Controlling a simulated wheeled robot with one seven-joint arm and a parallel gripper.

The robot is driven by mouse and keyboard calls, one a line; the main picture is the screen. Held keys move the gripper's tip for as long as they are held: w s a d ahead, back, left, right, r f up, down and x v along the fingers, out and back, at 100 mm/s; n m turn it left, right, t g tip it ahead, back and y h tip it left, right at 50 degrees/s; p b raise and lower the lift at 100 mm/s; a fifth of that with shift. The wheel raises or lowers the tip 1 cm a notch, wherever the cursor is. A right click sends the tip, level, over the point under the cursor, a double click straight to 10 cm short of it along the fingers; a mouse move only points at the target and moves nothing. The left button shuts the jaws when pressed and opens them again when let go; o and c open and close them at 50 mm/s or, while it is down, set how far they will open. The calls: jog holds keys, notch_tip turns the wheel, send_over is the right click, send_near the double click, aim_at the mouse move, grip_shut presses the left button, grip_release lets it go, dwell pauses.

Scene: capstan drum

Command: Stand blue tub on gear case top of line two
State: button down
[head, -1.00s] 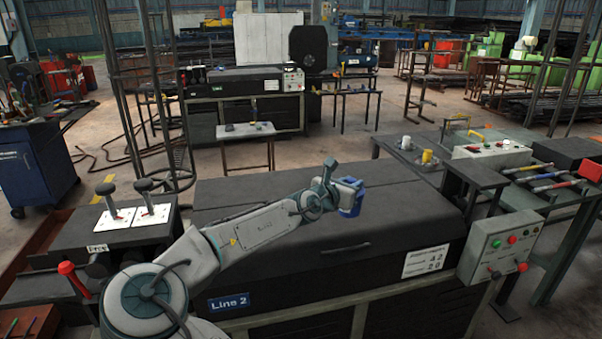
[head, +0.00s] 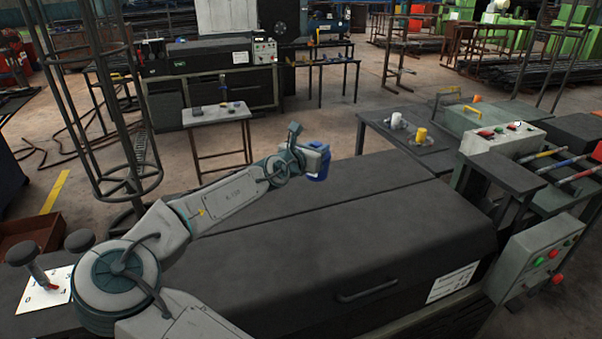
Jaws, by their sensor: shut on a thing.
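The blue tub (head: 320,175) shows in the head view at the end of my arm, partly hidden by my gripper (head: 316,158). My gripper is shut on the tub; its fingertips are hard to make out. The tub appears above the far part of the dark gear case top (head: 350,230), the broad lid of the machine in front of me. I cannot tell how large the gap is between tub and lid.
The lid is bare, with a handle (head: 366,290) on its front. A control box (head: 540,258) stands at the right end. A side table (head: 400,140) with white and yellow items is behind. Levers (head: 35,275) stand at the left. A wire stand (head: 120,130) rises behind my arm.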

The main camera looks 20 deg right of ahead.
jog(key=shift+w+d+f+p, duration=0.1)
jog(key=shift+w+d+f, duration=0.05)
jog(key=shift+w+f, duration=1.6)
jog(key=shift+w+d+f+p, duration=0.15)
jog(key=shift+w+d+f, duration=0.05)
jog(key=shift+w+f, duration=1.6)
jog(key=shift+w+d+f+p, duration=0.1)
jog(key=shift+w+d+f, duration=0.05)
jog(key=shift+w+f, duration=1.6)
jog(key=shift+f, duration=0.1)
jog(key=c, duration=1.2)
grip_release()
jog(key=shift+c, duration=0.2)
